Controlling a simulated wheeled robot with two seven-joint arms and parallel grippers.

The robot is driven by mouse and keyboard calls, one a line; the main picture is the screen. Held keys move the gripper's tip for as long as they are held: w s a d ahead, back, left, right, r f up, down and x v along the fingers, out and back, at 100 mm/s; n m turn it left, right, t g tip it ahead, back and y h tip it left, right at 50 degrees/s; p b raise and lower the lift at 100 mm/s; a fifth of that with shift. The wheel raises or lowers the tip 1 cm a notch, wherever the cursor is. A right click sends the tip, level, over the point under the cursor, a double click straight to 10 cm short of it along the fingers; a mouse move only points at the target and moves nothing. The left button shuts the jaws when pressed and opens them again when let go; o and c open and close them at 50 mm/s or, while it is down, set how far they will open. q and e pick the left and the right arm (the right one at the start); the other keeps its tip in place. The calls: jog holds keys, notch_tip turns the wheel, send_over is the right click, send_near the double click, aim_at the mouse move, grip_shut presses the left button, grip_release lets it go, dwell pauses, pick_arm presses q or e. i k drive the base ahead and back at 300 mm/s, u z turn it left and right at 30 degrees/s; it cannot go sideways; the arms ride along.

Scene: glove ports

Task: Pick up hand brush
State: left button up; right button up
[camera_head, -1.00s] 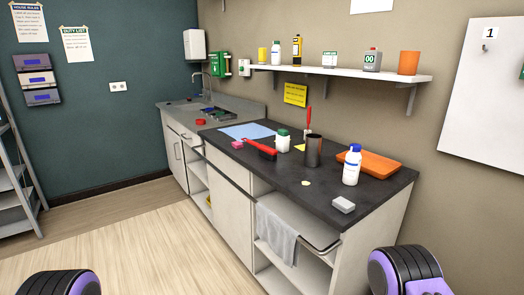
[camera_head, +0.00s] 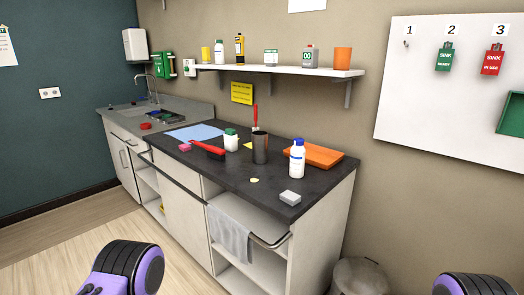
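A red-handled brush with a dark head, which looks like the hand brush (camera_head: 207,148), lies on the dark counter (camera_head: 222,172) between a pink sponge (camera_head: 185,147) and a white jar with a green lid (camera_head: 231,140). A second red-handled tool (camera_head: 255,115) stands upright in or behind a dark metal cup (camera_head: 260,147); its lower part is hidden. Purple and black parts of my arms show at the bottom left and bottom right. Neither gripper is in view.
A white bottle (camera_head: 297,158), orange tray (camera_head: 315,154) and grey block (camera_head: 290,198) stand on the counter's right part. A blue cloth (camera_head: 194,132) lies further back. A towel (camera_head: 230,234) hangs on the front rail. The floor (camera_head: 60,250) before the cabinets is clear.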

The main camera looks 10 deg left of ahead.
aim_at(206, 149)
jog(key=z, duration=0.1)
jog(key=i, duration=0.2)
jog(key=u, duration=0.85)
